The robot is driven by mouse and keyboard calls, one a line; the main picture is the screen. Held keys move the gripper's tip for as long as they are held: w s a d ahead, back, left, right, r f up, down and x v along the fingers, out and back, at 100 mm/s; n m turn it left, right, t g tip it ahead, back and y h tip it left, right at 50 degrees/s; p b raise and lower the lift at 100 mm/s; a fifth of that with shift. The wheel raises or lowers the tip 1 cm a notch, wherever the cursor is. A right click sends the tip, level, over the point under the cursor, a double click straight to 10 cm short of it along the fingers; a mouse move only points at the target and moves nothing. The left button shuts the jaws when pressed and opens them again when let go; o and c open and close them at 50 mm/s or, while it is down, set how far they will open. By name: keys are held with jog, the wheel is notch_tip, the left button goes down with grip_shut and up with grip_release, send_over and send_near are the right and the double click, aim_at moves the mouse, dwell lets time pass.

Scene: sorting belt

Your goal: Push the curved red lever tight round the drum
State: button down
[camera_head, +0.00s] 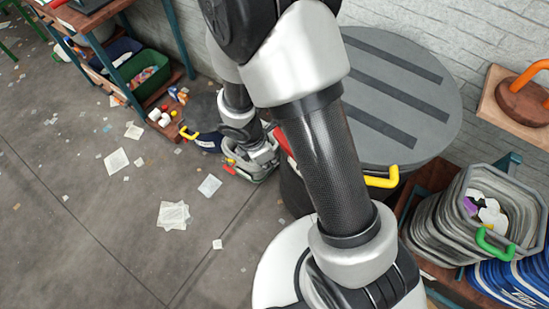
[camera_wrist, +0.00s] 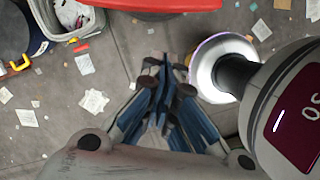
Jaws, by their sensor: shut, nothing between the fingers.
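The drum (camera_head: 432,133) stands right of centre in the head view, with a grey round lid marked by dark stripes. A yellow handle (camera_head: 382,180) sticks out at its front edge. The curved red lever (camera_wrist: 165,6) crosses the top edge of the wrist view, cut off by the frame. A strip of red (camera_head: 284,140) also shows at the drum's left side in the head view, mostly behind my arm. My gripper (camera_wrist: 165,68) is shut and empty, below the red lever in the wrist picture with floor showing between them. In the head view my arm hides its fingertips.
A grey bin (camera_head: 252,172) with a red handle stands on the floor beside the drum's left side. Grey stacked bins (camera_head: 440,222) with a green handle stand at right. A shelf with a green crate (camera_head: 148,78) is at upper left. Papers litter the open floor.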

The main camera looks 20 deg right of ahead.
jog(key=p+v, duration=0.4)
jog(key=v, duration=0.6)
jog(key=shift+p, duration=0.4)
jog(key=shift+s+a, duration=0.15)
jog(key=s+d+r+m+t+y, duration=0.1)
jog(key=s+d+r+m, duration=0.1)
jog(key=s+r+m, duration=0.2)
jog(key=s+d+r+m+t+y+b, duration=0.1)
jog(key=s+r+m, duration=0.3)
jog(key=r+m, duration=0.5)
jog(key=s+d+r+m+t+b, duration=0.1)
jog(key=s+r+m, duration=0.4)
jog(key=r, duration=0.5)
jog(key=shift+d+m+t+y, duration=0.4)
jog(key=shift+d+m+t, duration=0.2)
jog(key=shift+d+m, duration=0.3)
